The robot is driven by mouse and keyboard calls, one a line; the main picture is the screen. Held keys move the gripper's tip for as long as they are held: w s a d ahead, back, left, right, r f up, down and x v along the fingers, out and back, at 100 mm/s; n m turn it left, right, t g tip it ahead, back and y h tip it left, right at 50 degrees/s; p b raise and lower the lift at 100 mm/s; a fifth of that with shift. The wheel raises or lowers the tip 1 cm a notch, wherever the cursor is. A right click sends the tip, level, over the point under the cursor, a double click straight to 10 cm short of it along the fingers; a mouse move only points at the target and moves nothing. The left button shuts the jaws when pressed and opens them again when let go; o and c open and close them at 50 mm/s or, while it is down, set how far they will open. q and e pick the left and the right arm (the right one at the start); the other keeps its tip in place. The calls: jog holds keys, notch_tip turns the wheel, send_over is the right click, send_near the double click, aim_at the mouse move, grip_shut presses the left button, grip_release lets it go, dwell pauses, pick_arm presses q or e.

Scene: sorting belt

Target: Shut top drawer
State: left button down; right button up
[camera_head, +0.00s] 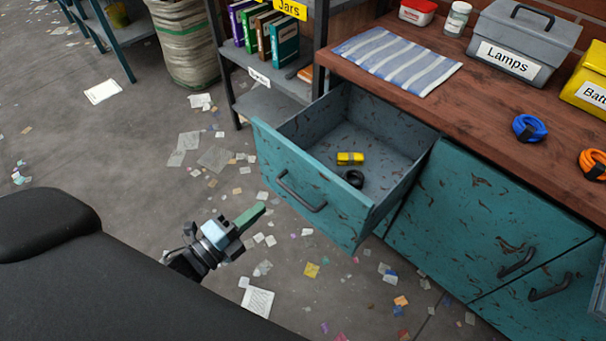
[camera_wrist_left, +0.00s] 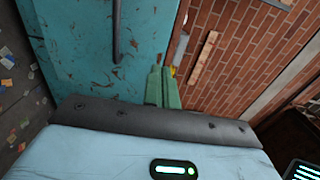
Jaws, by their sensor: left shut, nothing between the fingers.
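The top drawer (camera_head: 355,235) is teal with dark scuffs and stands pulled out from under the wooden worktop. Its dark bar handle (camera_head: 300,192) is on the front panel. A yellow item (camera_head: 350,158) and a black ring (camera_head: 353,178) lie inside. My left gripper (camera_head: 256,212) has green fingers, shut and empty, in front of the drawer's front panel near its left end. In the left wrist view the fingers (camera_wrist_left: 162,88) point at a teal panel (camera_wrist_left: 75,45) with a dark handle (camera_wrist_left: 116,30); I cannot tell whether they touch it. My right gripper is not in view.
The worktop (camera_head: 440,120) holds a striped cloth (camera_head: 395,60), a grey Lamps box (camera_head: 520,40) and cable coils. Closed teal doors (camera_head: 480,215) are to the right. A shelf with books (camera_head: 270,40) stands left of the drawer. Paper scraps litter the open floor.

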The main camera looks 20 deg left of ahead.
aim_at(309, 168)
pick_arm(q)
jog(key=x, duration=1.2)
jog(key=shift+w+d+f, duration=0.1)
jog(key=shift+w, duration=0.2)
jog(key=shift+w+d, duration=0.25)
jog(key=shift+w, duration=0.3)
